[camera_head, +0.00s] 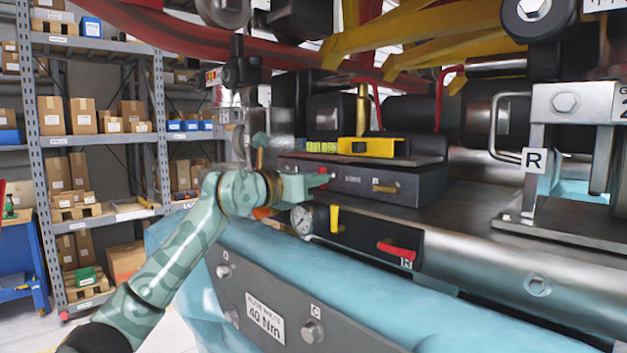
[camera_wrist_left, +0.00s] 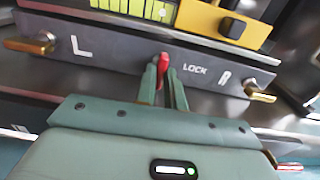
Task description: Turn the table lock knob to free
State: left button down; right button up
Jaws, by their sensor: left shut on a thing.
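A dark control box (camera_head: 355,187) sits on the machine's grey top, with a small red knob (camera_head: 323,171) at the left of its front. In the left wrist view the red lock knob (camera_wrist_left: 164,62) stands near upright on the panel (camera_wrist_left: 115,47), left of the word LOCK. My left gripper (camera_head: 318,180) reaches the box from the left. In the left wrist view its two fingers (camera_wrist_left: 163,75) are shut on the red knob, one on each side. They hide part of its sides. My right gripper is not in view.
Brass levers stand at the panel's left (camera_wrist_left: 40,44) and right (camera_wrist_left: 260,94) ends. A yellow level block (camera_head: 371,147) sits on the box. Below are a gauge (camera_head: 301,219), a yellow handle (camera_head: 334,219) and a red lever (camera_head: 396,250). Shelving (camera_head: 100,140) stands at far left.

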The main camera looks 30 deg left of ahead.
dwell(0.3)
pick_arm(q)
jog(key=c, duration=1.5)
grip_release()
jog(key=b+v, duration=0.4)
jog(key=v, duration=1.2)
jog(key=shift+s+a+f, duration=0.1)
